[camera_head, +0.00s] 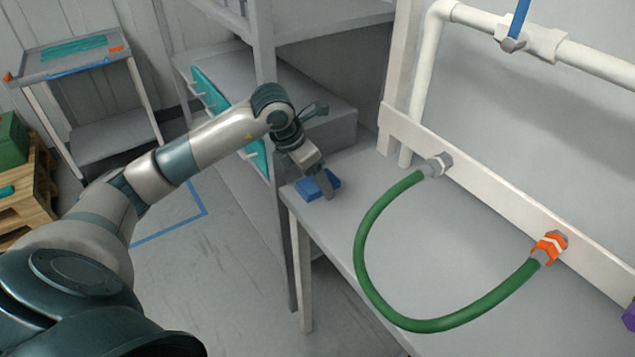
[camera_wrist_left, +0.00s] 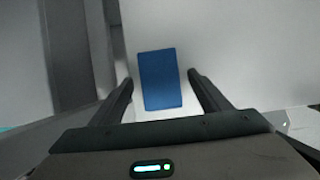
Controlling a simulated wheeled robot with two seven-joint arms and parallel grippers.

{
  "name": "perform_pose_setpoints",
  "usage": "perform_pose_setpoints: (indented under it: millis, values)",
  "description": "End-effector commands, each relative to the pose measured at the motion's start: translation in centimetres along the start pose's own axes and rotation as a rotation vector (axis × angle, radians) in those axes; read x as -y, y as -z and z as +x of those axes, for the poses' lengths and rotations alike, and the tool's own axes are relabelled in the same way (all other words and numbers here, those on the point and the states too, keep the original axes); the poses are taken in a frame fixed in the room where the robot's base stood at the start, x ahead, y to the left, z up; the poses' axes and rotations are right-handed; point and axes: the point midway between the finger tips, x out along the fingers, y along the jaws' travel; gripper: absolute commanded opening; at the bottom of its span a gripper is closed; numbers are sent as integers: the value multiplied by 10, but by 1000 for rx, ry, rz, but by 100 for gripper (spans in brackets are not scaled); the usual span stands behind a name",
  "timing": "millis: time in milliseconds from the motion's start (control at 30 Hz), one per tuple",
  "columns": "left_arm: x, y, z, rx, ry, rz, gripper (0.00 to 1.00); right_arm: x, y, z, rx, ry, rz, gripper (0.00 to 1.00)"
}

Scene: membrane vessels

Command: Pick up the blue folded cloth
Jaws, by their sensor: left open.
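The blue folded cloth (camera_head: 312,187) lies flat on the grey table near its far left corner. In the left wrist view the cloth (camera_wrist_left: 160,79) is a blue rectangle between and just ahead of my two fingers. My left gripper (camera_head: 323,186) is open above the cloth, pointing down, with one finger in front of part of it in the head view. In the wrist view the left gripper (camera_wrist_left: 160,85) has a finger on each side of the cloth, with small gaps. My right gripper is not in view.
A green hose (camera_head: 372,268) loops over the table (camera_head: 450,235) between two fittings on the white rail (camera_head: 500,190). An orange clip (camera_head: 551,247) sits on the right fitting. Grey shelving (camera_head: 264,50) stands close behind the cloth. A purple object (camera_head: 629,316) shows at the right edge.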

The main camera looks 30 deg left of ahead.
Motion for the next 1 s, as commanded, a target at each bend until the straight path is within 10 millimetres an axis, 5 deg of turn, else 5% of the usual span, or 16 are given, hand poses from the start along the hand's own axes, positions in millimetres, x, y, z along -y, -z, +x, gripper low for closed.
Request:
perform_pose_setpoints:
  millis: [1000]
  values:
    - [0, 2, 3, 0, -1, -1, 70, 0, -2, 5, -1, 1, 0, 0]
